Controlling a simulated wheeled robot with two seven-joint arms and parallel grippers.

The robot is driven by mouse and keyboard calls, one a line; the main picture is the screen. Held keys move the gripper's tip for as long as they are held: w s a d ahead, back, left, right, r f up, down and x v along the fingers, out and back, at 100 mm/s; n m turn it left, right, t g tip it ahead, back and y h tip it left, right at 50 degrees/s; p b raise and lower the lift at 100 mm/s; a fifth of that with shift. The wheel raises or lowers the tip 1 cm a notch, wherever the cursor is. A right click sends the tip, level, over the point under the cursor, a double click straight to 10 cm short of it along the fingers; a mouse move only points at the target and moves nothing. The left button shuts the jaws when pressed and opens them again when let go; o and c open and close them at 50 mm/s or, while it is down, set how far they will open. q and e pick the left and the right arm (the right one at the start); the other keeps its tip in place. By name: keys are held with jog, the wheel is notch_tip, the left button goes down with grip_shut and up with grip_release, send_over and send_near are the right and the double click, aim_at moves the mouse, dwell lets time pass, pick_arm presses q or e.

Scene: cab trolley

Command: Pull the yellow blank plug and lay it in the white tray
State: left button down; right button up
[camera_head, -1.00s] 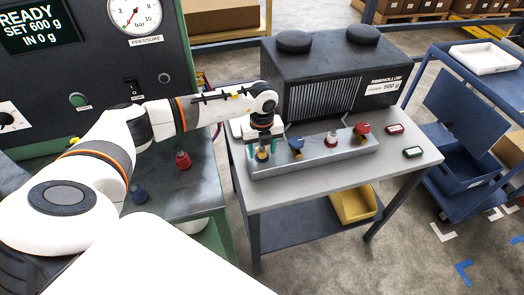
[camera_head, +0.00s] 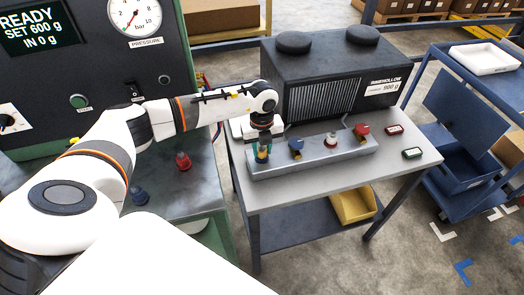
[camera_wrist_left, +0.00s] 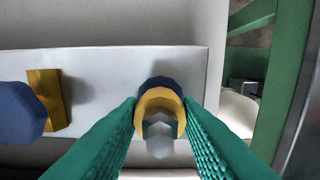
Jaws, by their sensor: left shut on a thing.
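The yellow blank plug (camera_head: 262,156) stands at the left end of the grey metal manifold on the bench. In the left wrist view the plug (camera_wrist_left: 160,98) shows as a yellow ring with a grey hex end and dark blue behind it. My left gripper (camera_head: 262,147) is shut on the plug, with its green fingers (camera_wrist_left: 160,135) on either side of it. The fingers partly hide the plug. A white tray (camera_head: 485,58) lies on top of the blue trolley at the far right. My right gripper is not in view.
A dark heater-like unit (camera_head: 333,80) stands behind.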

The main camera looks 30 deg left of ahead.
pick_arm(q)
jog(key=shift+r+p, duration=0.35)
jog(key=shift+r, duration=0.45)
jog(key=shift+r+p, duration=1.4)
jog(key=shift+r, duration=0.5)
